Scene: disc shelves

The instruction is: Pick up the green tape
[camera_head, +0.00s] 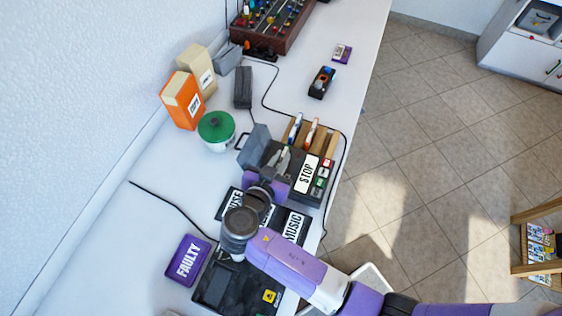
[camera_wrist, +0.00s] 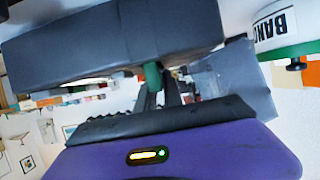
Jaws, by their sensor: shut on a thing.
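My gripper (camera_head: 282,160) is over the dark machine (camera_head: 318,190) with the STOP label, beside its raised grey flap (camera_head: 254,146). In the wrist view my gripper (camera_wrist: 158,82) has its dark fingers close together. A small green piece (camera_wrist: 152,76), which looks like part of the green tape, shows at the fingertips, and the jaws are shut on it. Most of it is hidden by the fingers and a dark grey block (camera_wrist: 110,42). I cannot tell whether it is clear of the machine.
Tapes stand in a wooden rack (camera_head: 328,142) behind the machine. A green-lidded pot (camera_head: 216,130) and orange box (camera_head: 184,100) stand at left. A black cable borders the table's right edge.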

